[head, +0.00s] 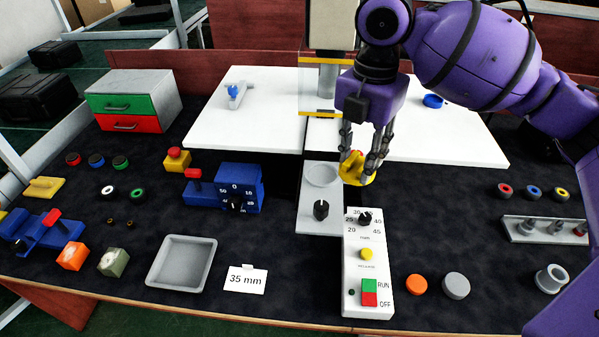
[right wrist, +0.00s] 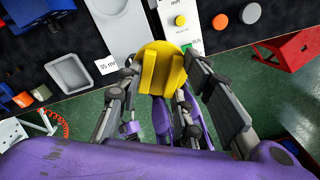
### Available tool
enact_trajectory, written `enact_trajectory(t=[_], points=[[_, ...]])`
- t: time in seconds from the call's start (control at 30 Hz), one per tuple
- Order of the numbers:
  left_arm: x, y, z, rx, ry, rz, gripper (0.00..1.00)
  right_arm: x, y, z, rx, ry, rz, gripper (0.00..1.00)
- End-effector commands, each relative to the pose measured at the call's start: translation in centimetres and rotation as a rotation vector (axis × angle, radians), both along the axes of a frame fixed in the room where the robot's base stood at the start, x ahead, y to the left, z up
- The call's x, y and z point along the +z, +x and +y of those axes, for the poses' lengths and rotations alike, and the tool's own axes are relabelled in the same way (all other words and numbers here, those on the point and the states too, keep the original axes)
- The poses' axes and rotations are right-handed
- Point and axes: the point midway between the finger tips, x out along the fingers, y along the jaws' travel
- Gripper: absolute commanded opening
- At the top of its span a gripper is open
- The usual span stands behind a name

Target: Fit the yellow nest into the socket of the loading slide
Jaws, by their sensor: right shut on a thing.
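The yellow nest (head: 354,173) is held between the fingers of my right gripper (head: 362,158), which is shut on it. The right wrist view shows the nest (right wrist: 160,72) between the fingertips, with its round base and raised grip. In the head view the nest appears just right of the grey loading slide (head: 312,222), whose round socket (head: 321,174) looks empty. I cannot tell how high the nest is above the slide. A black knob (head: 321,209) is on the slide below the socket. My left gripper is not in view.
A white control panel (head: 366,255) with a dial and buttons stands right of and in front of the slide. A blue dial block (head: 239,188) is to the left. Behind are white boards (head: 250,110) and a clear guard around a column. A grey tray (head: 182,263) is front left.

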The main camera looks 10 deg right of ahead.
Motion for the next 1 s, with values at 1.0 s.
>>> enact_trajectory(t=[1.0], points=[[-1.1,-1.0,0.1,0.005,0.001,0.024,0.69,-9.5,12.6,2.5,0.138,0.0,0.005,0.07]])
